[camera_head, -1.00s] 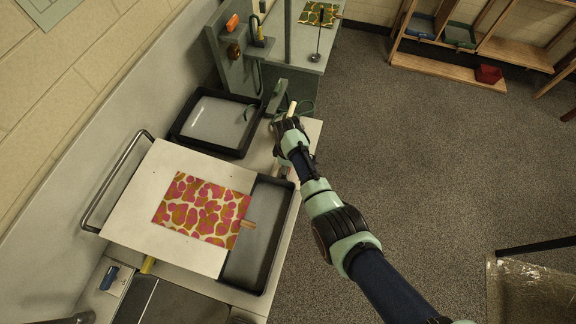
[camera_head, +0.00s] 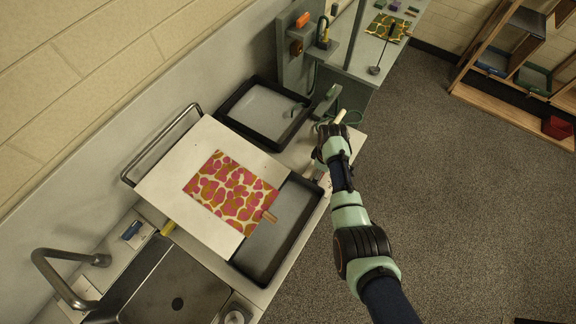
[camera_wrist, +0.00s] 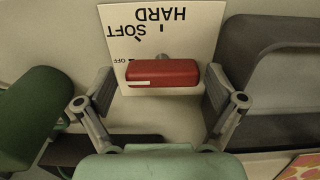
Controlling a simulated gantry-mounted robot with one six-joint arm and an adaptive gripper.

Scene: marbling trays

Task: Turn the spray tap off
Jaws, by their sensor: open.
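In the wrist view, the tap's red bar-shaped handle (camera_wrist: 165,73) lies crosswise in front of a pale plate (camera_wrist: 195,25) lettered HARD, SOFT and OFF, seen upside down. A white line on the handle's left half points left, and the OFF mark is just above that end. My gripper (camera_wrist: 158,88) is open, with one finger at each end of the handle. I cannot tell whether either finger touches it. In the head view my gripper (camera_head: 318,170) is at the bench's right edge, and the tap handle cannot be made out there.
A black tray of liquid (camera_head: 228,112) and a white board (camera_head: 160,184) with a patterned sheet (camera_head: 232,192) are left of my arm. A sink (camera_head: 195,270) and faucet (camera_head: 50,275) are at lower left. Open floor (camera_head: 470,220) lies to the right.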

